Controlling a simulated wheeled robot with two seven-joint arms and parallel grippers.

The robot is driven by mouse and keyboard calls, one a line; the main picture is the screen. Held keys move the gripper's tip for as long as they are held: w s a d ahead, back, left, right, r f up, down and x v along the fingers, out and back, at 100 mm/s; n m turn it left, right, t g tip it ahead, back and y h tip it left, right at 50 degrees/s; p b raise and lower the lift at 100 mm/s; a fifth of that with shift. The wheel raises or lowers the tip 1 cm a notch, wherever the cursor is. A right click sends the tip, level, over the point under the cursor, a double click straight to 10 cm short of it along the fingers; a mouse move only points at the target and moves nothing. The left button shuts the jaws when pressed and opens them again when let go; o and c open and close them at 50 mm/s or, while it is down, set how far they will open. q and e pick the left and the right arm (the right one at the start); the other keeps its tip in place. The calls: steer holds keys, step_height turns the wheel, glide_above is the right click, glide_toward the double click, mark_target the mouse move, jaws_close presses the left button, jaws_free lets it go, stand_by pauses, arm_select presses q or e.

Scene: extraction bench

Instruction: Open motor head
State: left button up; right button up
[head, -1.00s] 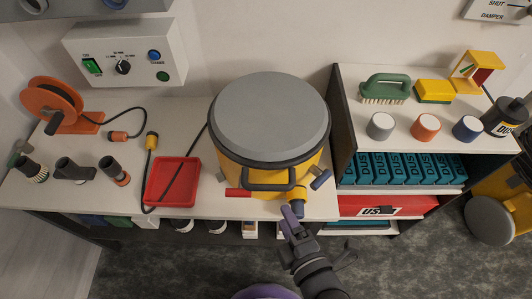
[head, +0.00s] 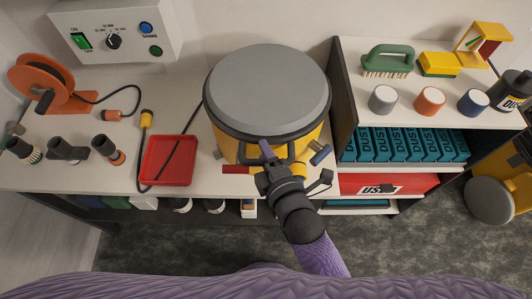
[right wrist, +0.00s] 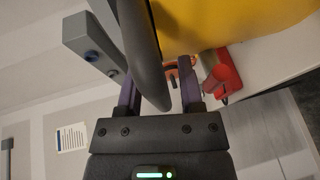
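The motor head (head: 268,90) is a round grey-topped lid with a dark rim on a yellow drum (head: 230,150) at the bench's front. A dark loop handle (head: 290,152) is on the drum's front. My right gripper (head: 267,152) is at this handle and partly hides it. In the right wrist view its purple fingers (right wrist: 160,88) are apart, with a dark curved bar (right wrist: 143,55) between them; contact cannot be told. A red lever (head: 237,169) and a grey-blue lever (head: 320,155) flank the handle. My left gripper is not in view.
A red tray (head: 168,160), nozzles (head: 67,148) and an orange cable reel (head: 47,82) lie to the left. A control box (head: 115,32) hangs behind. A shelf (head: 400,122) with jars, a brush and teal boxes stands close on the right.

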jaws_close()
stand_by(1.2)
